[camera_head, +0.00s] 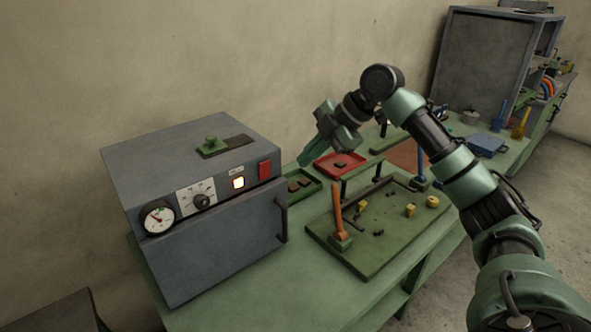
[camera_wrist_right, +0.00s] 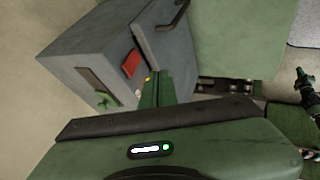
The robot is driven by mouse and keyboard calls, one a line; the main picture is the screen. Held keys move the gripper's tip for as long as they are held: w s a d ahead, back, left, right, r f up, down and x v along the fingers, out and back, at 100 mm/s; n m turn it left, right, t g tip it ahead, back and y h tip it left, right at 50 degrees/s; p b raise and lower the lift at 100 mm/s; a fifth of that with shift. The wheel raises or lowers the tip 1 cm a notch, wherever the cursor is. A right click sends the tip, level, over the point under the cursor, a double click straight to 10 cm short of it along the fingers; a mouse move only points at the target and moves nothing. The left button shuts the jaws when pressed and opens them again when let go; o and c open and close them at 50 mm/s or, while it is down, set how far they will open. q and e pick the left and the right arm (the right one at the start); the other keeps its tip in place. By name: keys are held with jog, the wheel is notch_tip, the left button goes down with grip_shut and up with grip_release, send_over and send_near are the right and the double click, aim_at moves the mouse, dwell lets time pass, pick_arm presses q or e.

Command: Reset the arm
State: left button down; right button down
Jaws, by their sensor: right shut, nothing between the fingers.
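My right arm (camera_head: 455,165) comes in from the lower right in the head view, bent at a high elbow. My right gripper (camera_head: 305,161) hangs in the air over the bench, near the far right side of the grey oven-like box (camera_head: 190,205). Its green fingers are together, with nothing held between them. In the right wrist view the closed fingers (camera_wrist_right: 157,84) point toward the grey box (camera_wrist_right: 90,62). My left gripper does not show in the head view.
The green bench (camera_head: 225,306) carries a board (camera_head: 375,262) with upright levers and small yellow parts. A red tray (camera_head: 325,172) and a green tray (camera_head: 290,198) lie behind it. A dark shelf cabinet (camera_head: 480,62) stands farther right. The bench front near the box is clear.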

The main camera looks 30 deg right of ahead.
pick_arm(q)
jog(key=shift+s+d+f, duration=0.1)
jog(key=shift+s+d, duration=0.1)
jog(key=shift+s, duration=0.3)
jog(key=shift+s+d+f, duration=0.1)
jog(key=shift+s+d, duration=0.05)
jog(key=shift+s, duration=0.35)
pick_arm(e)
jog(key=shift+s+d+r, duration=0.15)
jog(key=shift+s+r, duration=0.1)
jog(key=shift+r, duration=0.1)
jog(key=shift+d, duration=0.1)
